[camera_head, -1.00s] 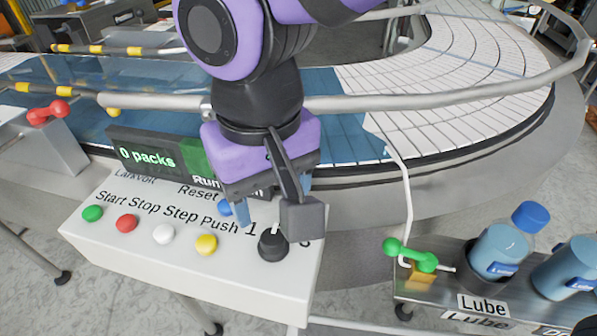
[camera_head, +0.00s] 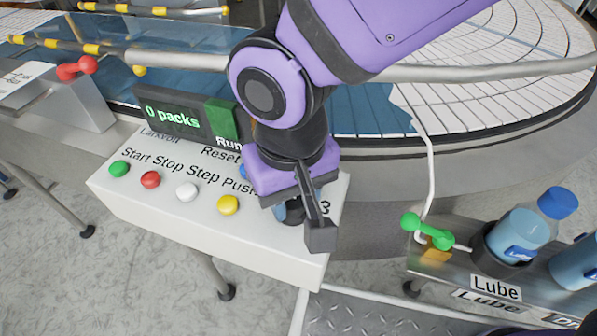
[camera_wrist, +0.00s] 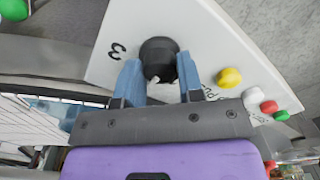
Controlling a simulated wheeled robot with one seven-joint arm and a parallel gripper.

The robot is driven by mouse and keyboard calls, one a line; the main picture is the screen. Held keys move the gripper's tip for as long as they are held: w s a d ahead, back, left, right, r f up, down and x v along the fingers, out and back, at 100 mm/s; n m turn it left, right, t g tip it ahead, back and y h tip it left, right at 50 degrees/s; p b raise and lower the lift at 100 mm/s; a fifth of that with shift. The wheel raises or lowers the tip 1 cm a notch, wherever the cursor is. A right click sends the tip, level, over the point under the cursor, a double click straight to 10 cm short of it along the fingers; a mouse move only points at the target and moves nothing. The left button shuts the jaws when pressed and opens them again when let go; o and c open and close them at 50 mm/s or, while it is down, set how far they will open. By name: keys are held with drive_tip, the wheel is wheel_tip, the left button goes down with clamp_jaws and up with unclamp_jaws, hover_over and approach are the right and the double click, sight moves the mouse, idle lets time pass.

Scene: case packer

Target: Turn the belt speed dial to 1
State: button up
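The belt speed dial is a black round knob (camera_wrist: 159,50) on the right end of the white control box's sloped top. A printed 3 stands beside it. In the head view the dial (camera_head: 294,213) is mostly hidden behind my gripper (camera_head: 287,212). In the wrist view my gripper's blue fingers (camera_wrist: 160,72) are apart, one on each side of the knob's near part. I cannot tell whether they touch it. The dial's pointer and the printed 1 are not clearly seen.
The control box (camera_head: 240,248) carries green, red, white and yellow buttons (camera_head: 228,205) left of the dial. A display (camera_head: 180,115) reads "0 packs" and "Run". A rail (camera_head: 450,72) runs behind.

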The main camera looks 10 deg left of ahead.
drive_tip(key=c, duration=0.3)
drive_tip(key=n, duration=1.1)
drive_tip(key=shift+n, duration=0.4)
idle(0.4)
drive_tip(key=o, duration=0.9)
drive_tip(key=shift+r, duration=0.1)
